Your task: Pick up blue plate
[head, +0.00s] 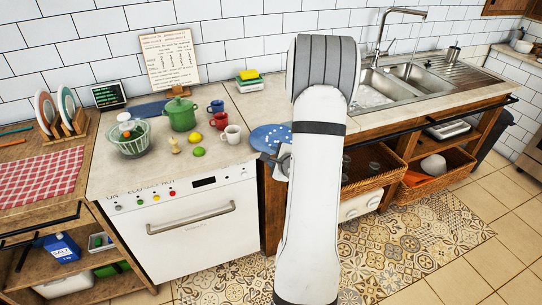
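The blue plate (268,138) with white spots lies near the front edge of the counter, left of my arm. My arm rises through the middle of the view and covers the plate's right side. A small grey and white part of my gripper (283,163) seems to show at the left of the arm, just below the plate's front right rim. The fingers are mostly hidden behind the arm. I cannot tell whether they touch the plate, or whether they are open or shut.
The sink (415,73) is to the right. Wicker baskets (372,170) sit on the shelf below. Counter behind the plate is clear.

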